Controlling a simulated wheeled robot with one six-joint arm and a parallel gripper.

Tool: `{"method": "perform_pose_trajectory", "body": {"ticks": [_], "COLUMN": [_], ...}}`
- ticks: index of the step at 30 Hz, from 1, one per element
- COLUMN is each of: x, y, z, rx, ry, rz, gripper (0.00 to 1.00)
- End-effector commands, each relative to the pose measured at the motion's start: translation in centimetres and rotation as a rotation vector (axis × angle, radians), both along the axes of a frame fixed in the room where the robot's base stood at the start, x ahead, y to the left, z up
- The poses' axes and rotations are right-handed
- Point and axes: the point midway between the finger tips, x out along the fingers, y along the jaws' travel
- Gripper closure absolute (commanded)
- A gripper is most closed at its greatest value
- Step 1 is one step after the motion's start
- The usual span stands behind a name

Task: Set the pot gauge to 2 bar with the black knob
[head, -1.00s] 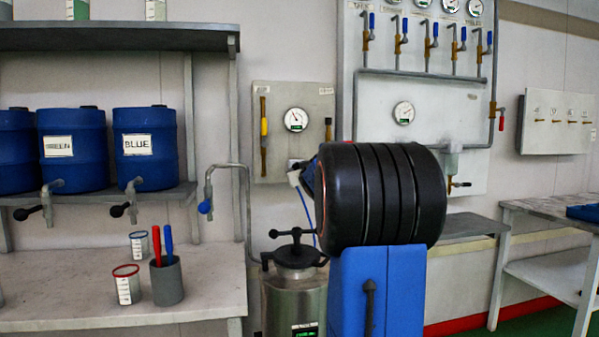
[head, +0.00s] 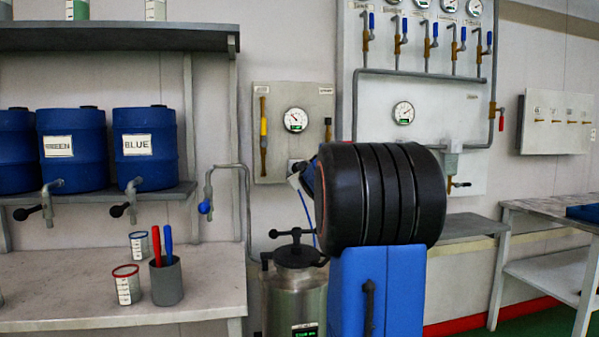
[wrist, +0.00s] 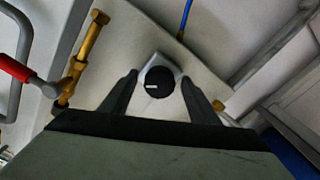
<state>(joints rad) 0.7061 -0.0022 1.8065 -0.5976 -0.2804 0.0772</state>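In the head view a round white gauge (head: 295,119) hangs on a small wall panel (head: 270,165). Its needle is too small to read exactly. In the wrist view the black knob (wrist: 160,81) is round, with a white mark pointing left, and sits on a pale block (wrist: 150,65). My gripper (wrist: 160,77) is open, with one finger on each side of the knob. Gaps show between knob and fingers, and I see no contact. The metal pot (head: 296,290) stands below the panel.
A brass fitting (wrist: 88,45) and a pipe with a red handle (wrist: 15,68) lie left in the wrist view. A blue hose (wrist: 186,18) runs above the knob. In the head view a larger gauge panel (head: 375,150) stands right; a bench (head: 210,285) with cups stands left.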

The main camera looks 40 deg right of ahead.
Motion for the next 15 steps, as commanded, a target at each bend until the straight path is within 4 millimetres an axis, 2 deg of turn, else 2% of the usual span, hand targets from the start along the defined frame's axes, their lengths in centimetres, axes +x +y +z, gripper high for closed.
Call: {"method": "perform_pose_trajectory", "body": {"ticks": [8,15], "x": [-0.9,-4.2], "y": [0.6,2.5], "z": [0.1,0.1], "rx": [-0.001,-0.002], "ry": [-0.001,-0.001], "rz": [0.0,-0.001], "gripper": [0.45,0.45]}}
